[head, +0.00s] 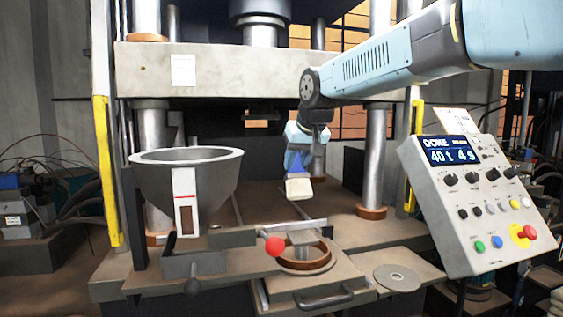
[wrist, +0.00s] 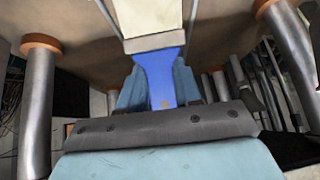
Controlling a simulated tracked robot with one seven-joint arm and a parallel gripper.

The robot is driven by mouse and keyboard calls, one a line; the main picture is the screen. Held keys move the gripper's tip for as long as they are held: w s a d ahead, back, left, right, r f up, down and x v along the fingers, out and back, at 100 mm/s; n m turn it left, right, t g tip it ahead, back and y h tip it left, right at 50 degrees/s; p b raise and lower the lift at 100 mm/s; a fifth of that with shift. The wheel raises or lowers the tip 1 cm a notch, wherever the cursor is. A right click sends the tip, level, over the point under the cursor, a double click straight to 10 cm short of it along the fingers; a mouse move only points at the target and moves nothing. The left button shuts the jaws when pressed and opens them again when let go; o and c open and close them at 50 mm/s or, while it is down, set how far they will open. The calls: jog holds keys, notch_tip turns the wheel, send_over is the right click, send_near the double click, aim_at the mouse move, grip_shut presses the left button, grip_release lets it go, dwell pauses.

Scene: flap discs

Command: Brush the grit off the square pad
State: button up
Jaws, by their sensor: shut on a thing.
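My gripper (head: 300,140) is shut on a brush with a blue handle and pale cream bristles (head: 298,187). In the wrist view the fingers (wrist: 156,88) close around the blue handle (wrist: 157,75), and the bristles (wrist: 146,14) point away from me. In the head view the bristles hang down above the press bed, apart from it.
A grey bowl-shaped hopper (head: 205,180) stands left of the brush. A red ball (head: 275,246) is in front, beside the brown ring (head: 305,263). A metal disc (head: 397,277) lies on the right ledge. A control panel (head: 477,205) stands right, and steel columns (head: 376,150) flank the bed.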

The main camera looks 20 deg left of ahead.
jog(key=shift+a, duration=0.25)
jog(key=shift+f, duration=0.15)
